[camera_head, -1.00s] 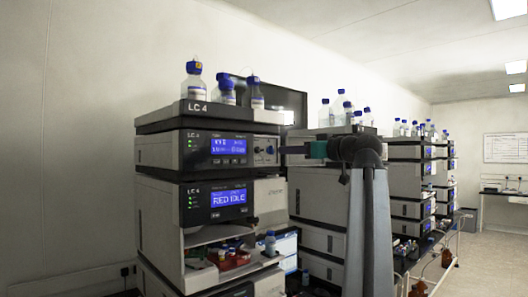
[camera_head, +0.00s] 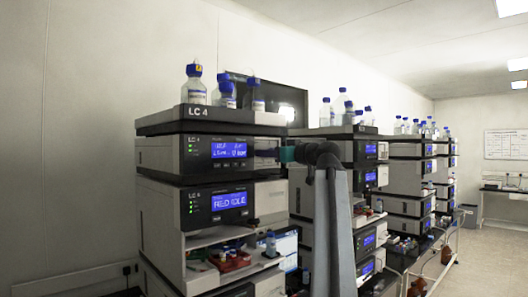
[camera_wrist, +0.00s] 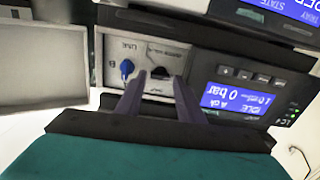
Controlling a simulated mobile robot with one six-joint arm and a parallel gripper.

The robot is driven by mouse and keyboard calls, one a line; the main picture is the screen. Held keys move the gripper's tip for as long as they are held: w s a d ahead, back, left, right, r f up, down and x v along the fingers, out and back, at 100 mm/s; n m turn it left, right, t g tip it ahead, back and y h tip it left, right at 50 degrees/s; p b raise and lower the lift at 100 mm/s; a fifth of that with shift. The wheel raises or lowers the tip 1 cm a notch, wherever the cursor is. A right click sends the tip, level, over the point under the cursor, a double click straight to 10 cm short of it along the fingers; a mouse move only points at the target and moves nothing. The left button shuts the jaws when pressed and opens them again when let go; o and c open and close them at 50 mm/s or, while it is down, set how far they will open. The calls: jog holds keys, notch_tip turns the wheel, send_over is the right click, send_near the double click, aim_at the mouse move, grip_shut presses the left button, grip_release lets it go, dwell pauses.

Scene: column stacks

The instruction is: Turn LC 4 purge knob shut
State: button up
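The LC 4 stack's pump module (camera_head: 165,152) has a blue lit display and a grey knob panel at its right. In the wrist view, which is upside down, that panel (camera_wrist: 104,72) carries a dark purge knob (camera_wrist: 160,72) and a blue knob (camera_wrist: 126,68) marked LINE. My gripper (camera_wrist: 160,84) is at the panel, its two fingers apart on either side of the dark knob. Whether they touch it I cannot tell. In the head view my gripper (camera_head: 270,153) reaches in from the right and covers much of the panel. The knob's pointing direction is not clear.
Bottles (camera_head: 196,85) stand on the stack's top tray (camera_head: 165,125). A second LC 4 module (camera_head: 165,205) reading RED IDLE sits below the pump, above an open shelf (camera_head: 215,237) with vials. More stacks (camera_head: 410,175) stand to the right. Free floor lies at far right.

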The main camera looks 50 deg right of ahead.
jog(key=shift+w, duration=0.85)
